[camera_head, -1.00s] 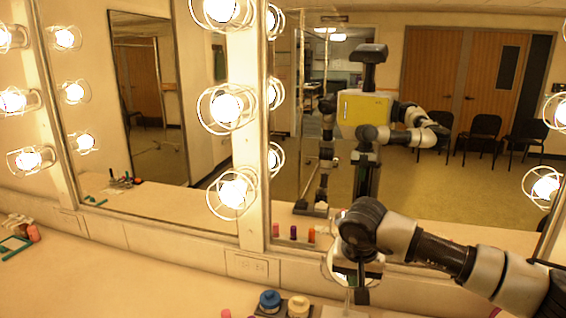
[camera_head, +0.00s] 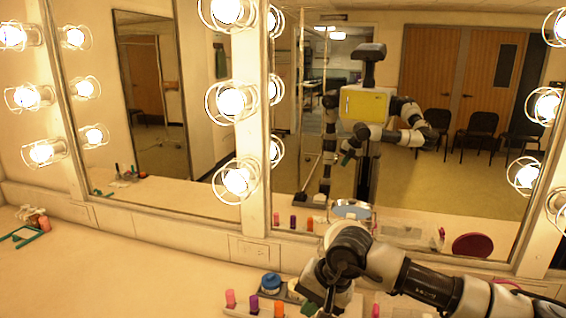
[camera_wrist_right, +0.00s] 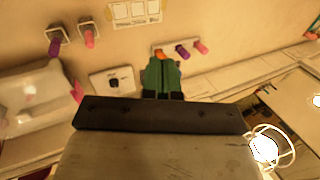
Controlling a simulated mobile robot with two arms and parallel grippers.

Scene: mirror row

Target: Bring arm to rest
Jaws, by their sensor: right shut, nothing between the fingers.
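My right arm (camera_head: 430,283) comes in from the right of the head view, low over the counter in front of the mirror. My right gripper (camera_head: 312,306) points down near the bottom edge, beside the small cosmetics, and is partly cut off there. In the right wrist view its green fingers (camera_wrist_right: 161,74) are together with nothing between them. Beyond their tips are an orange tube (camera_wrist_right: 158,52), a purple one (camera_wrist_right: 182,51) and a pink one (camera_wrist_right: 201,47). My left gripper is not directly in view.
Pink, purple and orange tubes stand in a holder (camera_head: 238,309) near a blue-lidded jar (camera_head: 270,283). The mirror (camera_head: 400,190) with lit bulbs (camera_head: 237,180) rises behind and reflects my yellow body. The left counter (camera_head: 110,270) is mostly clear.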

